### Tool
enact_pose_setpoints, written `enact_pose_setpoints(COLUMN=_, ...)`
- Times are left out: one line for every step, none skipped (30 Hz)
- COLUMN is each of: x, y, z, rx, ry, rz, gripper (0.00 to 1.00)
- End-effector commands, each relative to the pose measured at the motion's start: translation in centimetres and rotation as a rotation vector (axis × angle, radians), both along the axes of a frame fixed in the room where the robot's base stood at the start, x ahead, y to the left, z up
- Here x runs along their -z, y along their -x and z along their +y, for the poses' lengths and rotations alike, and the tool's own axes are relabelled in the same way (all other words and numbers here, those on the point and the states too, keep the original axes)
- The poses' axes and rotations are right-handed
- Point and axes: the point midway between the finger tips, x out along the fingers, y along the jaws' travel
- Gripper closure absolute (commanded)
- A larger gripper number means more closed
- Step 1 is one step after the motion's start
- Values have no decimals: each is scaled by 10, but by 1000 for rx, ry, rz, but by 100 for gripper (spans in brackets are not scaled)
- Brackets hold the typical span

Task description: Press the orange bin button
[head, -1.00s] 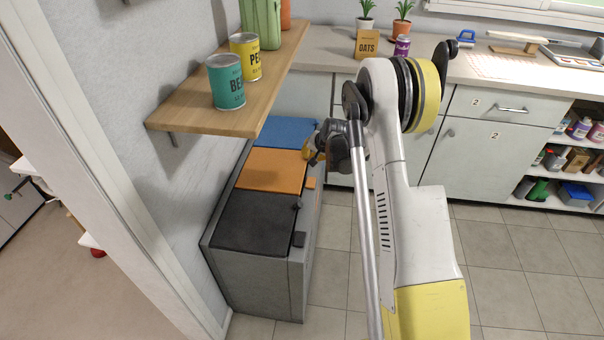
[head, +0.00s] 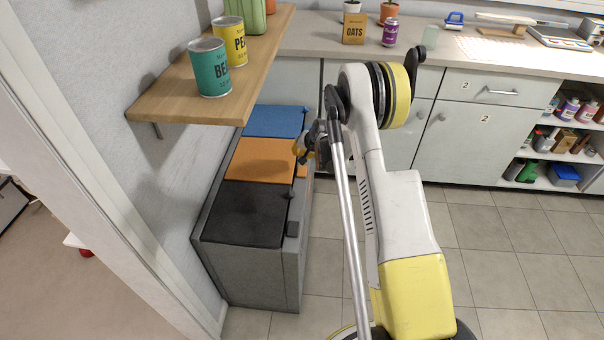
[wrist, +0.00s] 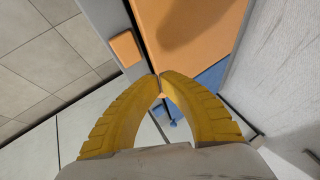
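The orange bin lid (head: 258,160) lies between the blue and black lids on a grey bin unit. The square orange button (wrist: 126,48) sits on the grey front strip beside this lid (wrist: 185,30) in the wrist view. In the head view a bit of the button (head: 301,171) shows just below my gripper (head: 299,148). In the wrist view the yellow fingers of my gripper (wrist: 160,78) meet at their tips with nothing between them. The tips appear to the lower right of the button, over the strip's edge, and look apart from it.
The black lid (head: 245,214) has a dark button (head: 292,229) beside it. The blue lid (head: 275,121) is at the far end. A wooden shelf (head: 180,103) with cans overhangs the bins on the left. Open tiled floor (head: 500,250) lies to the right.

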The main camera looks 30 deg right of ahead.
Motion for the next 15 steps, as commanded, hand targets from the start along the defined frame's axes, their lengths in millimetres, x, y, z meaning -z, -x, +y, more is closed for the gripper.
enact_pose_setpoints(x=12, y=0, z=0, rx=0, ry=0, rz=0, gripper=100)
enact_pose_setpoints(x=16, y=0, z=0, rx=0, ry=0, rz=0, gripper=100)
enact_pose_setpoints(x=21, y=0, z=0, rx=0, ry=0, rz=0, gripper=100)
enact_pose_setpoints(x=25, y=0, z=0, rx=0, ry=0, rz=0, gripper=100)
enact_pose_setpoints(x=29, y=0, z=0, rx=0, ry=0, rz=0, gripper=100)
enact_pose_setpoints(x=32, y=0, z=0, rx=0, ry=0, rz=0, gripper=100)
enact_pose_setpoints(x=35, y=0, z=0, rx=0, ry=0, rz=0, gripper=100)
enact_pose_setpoints(x=37, y=0, z=0, rx=0, ry=0, rz=0, gripper=100)
enact_pose_setpoints(x=40, y=0, z=0, rx=0, ry=0, rz=0, gripper=100)
enact_pose_setpoints(x=43, y=0, z=0, rx=0, ry=0, rz=0, gripper=100)
enact_pose_setpoints(x=45, y=0, z=0, rx=0, ry=0, rz=0, gripper=100)
enact_pose_setpoints(x=47, y=0, z=0, rx=0, ry=0, rz=0, gripper=100)
enact_pose_setpoints(x=48, y=0, z=0, rx=0, ry=0, rz=0, gripper=100)
enact_pose_setpoints(x=49, y=0, z=0, rx=0, ry=0, rz=0, gripper=100)
enact_pose_setpoints(x=51, y=0, z=0, rx=0, ry=0, rz=0, gripper=100)
